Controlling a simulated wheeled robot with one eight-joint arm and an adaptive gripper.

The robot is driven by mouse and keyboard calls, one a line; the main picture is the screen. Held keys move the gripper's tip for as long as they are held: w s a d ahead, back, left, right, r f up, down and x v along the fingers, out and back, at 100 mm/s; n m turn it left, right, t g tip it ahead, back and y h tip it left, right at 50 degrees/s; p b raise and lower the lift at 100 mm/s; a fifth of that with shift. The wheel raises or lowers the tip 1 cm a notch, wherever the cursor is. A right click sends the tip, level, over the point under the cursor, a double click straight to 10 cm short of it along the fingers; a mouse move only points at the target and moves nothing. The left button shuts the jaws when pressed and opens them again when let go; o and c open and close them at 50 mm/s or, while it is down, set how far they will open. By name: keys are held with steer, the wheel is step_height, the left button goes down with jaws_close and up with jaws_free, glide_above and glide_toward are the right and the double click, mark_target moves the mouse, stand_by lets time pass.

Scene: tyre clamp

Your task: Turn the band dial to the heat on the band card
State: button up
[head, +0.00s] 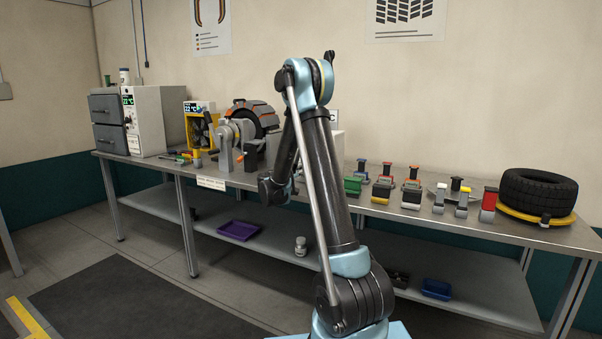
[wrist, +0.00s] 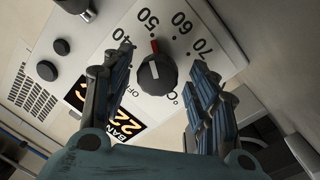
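The band dial (wrist: 157,77) is a round black knob with a red pointer on a white panel in the wrist view. Its pointer aims at about the 50 mark. The marks OFF, 40, 50, 60 and 70 show around it. A dark readout (wrist: 130,122) beside it shows BAND and orange digits that look like 22. My gripper (wrist: 162,62) is open, with one finger on each side of the dial; I cannot tell whether they touch it. In the head view my arm hides the gripper and dial. A white card edge with a C (head: 333,116) shows behind my arm; its heat is hidden.
The long bench (head: 395,219) carries an oven-like cabinet (head: 146,121), a yellow-framed unit (head: 200,122), several coloured clamps and stamps, and a tyre (head: 538,192) at the right. Black buttons (wrist: 47,70) sit beside the dial. A purple tray (head: 238,231) lies on the lower shelf.

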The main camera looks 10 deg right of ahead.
steer(key=v, duration=1.2)
steer(key=shift+w+f, duration=0.1)
steer(key=s+d+f+g+y, duration=0.15)
steer(key=s+d+g, duration=0.25)
steer(key=s+d, duration=0.5)
steer(key=s+d+g+y, duration=0.35)
steer(key=s+d, duration=0.25)
steer(key=s, duration=0.7)
steer(key=s+a+f+g+y, duration=0.1)
steer(key=s+a+f+y, duration=0.1)
steer(key=s, duration=0.6)
steer(key=s+a+f+n+g+y, duration=0.1)
steer(key=s+a+f+y, duration=0.1)
steer(key=s+f, duration=0.3)
steer(key=s+a+f+g+y, duration=0.2)
steer(key=s+f, duration=0.1)
steer(key=s, duration=0.9)
steer(key=shift+s+a+f+n+y, duration=0.2)
steer(key=shift+s+a+n+y, duration=0.1)
steer(key=shift+a+n+y, duration=0.1)
